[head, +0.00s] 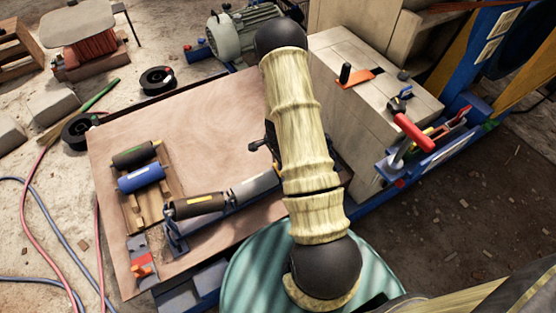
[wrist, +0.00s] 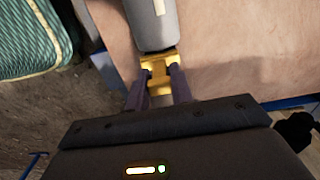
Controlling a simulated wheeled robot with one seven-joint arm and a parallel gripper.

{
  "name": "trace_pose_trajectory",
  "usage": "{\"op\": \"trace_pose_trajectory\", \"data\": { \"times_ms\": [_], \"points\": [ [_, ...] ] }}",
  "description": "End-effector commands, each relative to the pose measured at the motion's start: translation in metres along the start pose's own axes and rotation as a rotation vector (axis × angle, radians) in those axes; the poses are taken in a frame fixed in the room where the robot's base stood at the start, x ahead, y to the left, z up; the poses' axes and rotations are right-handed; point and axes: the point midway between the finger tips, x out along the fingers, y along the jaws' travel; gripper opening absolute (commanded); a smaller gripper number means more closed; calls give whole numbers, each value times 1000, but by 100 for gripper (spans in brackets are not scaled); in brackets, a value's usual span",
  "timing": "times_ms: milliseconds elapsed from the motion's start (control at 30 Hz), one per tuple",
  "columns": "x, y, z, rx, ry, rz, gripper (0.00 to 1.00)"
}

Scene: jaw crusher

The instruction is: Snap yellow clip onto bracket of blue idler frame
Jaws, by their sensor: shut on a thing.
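My gripper (wrist: 158,82) is shut on the yellow clip (wrist: 158,68) in the wrist view. The clip sits between the two dark fingers, right at the near end of a grey roller (wrist: 152,24); I cannot tell whether it is seated on a bracket. In the head view the blue idler frame (head: 175,239) lies on the board, bearing a dark roller (head: 196,206) and a grey roller (head: 254,187). My arm covers the frame's right end, and the clip is hidden there.
A concrete-like block (head: 350,115) stands right of my arm.

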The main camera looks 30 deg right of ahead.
Motion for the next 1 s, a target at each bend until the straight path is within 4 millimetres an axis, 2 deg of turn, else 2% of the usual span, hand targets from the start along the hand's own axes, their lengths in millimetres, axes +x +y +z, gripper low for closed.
{"op": "trace_pose_trajectory", "data": {
  "times_ms": [400, 433, 533, 567, 867, 1000],
  "points": [
    [9, 0, 0, 0, 0, 0, 0],
    [9, 0, 0, 0, 0, -1, 24],
    [8, 0, 0, 0, 0, -1, 44],
    [8, 0, 0, 0, 0, -1, 48],
    [7, 0, 0, 0, 0, 0, 48],
    [-2, 0, 0, 0, 1, -1, 48]
  ]
}}
